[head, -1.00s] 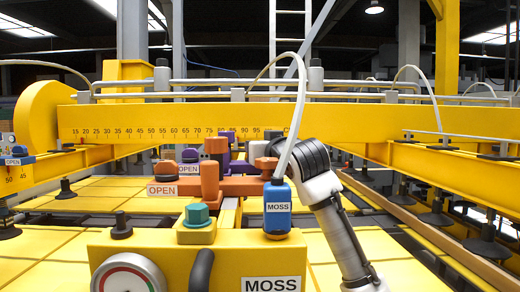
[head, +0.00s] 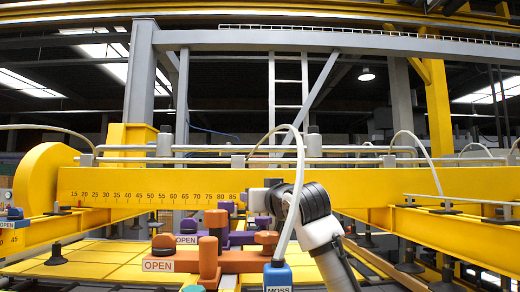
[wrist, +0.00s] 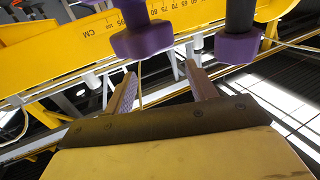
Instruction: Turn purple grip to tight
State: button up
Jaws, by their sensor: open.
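Purple fittings stand behind the orange ones in the head view: a purple crossbar (head: 240,238) with an OPEN label and a purple knob (head: 189,226) at its left. Which purple part is the grip I cannot tell from the head view. In the wrist view a purple knob (wrist: 145,39) and a second purple block with a dark stem (wrist: 237,46) hang at the top of the picture. My gripper (wrist: 160,76) is open below them, its two fingers apart and nothing between them. In the head view my gripper is partly hidden by my wrist, near the purple parts.
An orange crossbar (head: 180,262) with an orange post (head: 208,258) and OPEN label stands in front. A blue MOSS canister (head: 277,276) with a pale hose is near my arm. A yellow beam with a scale (head: 150,185) runs across behind.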

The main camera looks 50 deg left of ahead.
notch_tip(320, 180, up, 15)
jog(key=p, duration=0.1)
jog(key=shift+p, duration=0.3)
